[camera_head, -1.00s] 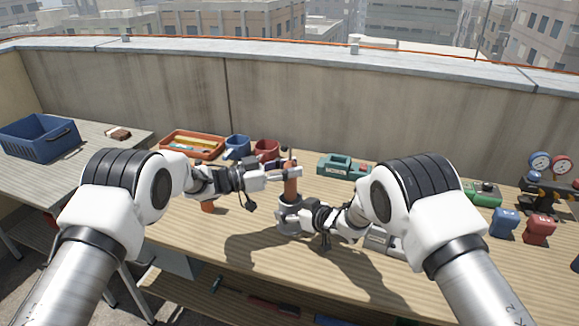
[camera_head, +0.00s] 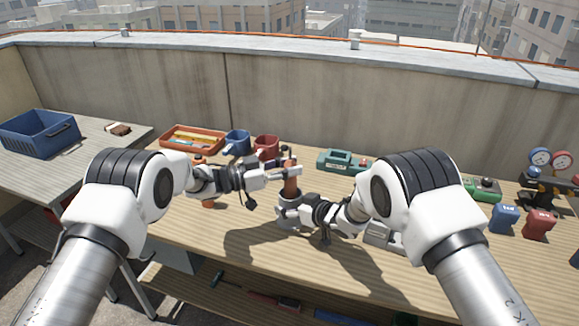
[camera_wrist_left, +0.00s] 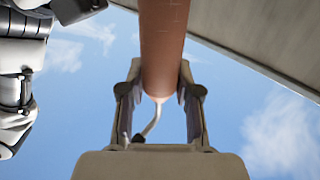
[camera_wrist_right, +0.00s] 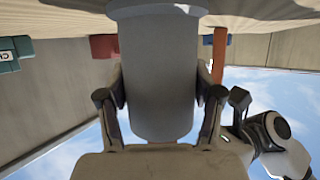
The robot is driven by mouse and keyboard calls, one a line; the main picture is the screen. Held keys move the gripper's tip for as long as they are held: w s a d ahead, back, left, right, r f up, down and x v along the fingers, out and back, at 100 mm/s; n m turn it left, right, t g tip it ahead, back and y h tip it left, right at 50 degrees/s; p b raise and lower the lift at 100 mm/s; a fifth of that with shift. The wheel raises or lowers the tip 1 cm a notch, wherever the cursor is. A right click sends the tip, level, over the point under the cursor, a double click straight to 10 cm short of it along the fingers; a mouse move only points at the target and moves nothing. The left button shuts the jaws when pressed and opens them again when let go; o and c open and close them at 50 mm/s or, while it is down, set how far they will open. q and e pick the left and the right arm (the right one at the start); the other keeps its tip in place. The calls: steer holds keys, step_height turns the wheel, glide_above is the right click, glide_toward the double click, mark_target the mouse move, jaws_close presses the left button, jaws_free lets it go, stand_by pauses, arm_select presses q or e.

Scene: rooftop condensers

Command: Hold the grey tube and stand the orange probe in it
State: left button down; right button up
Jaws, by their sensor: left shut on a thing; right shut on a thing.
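The orange probe (camera_head: 291,184) is a reddish-brown rod, roughly upright. My left gripper (camera_head: 291,170) is shut on it; the left wrist view shows the rod (camera_wrist_left: 163,45) between both fingers, with a thin pale lead at its end. The grey tube (camera_head: 287,203) is below the probe in the head view. My right gripper (camera_head: 289,217) is shut on the tube, and the right wrist view shows the tube's broad grey side (camera_wrist_right: 156,75) between the fingers. The tube's mouth is hidden by the grippers. I cannot tell whether the probe's lower end is inside it.
Small blue (camera_head: 505,218) and red (camera_head: 539,225) blocks and gauges (camera_head: 540,158) are at right. The bench front is mostly clear.

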arm_select(q)
steer(key=shift+f, duration=0.1)
arm_select(e)
steer(key=shift+f, duration=0.1)
arm_select(q)
steer(key=shift+f, duration=0.45)
steer(key=shift+f, duration=0.25)
steer(key=c, duration=0.7)
jaws_free()
steer(key=v, duration=1.2)
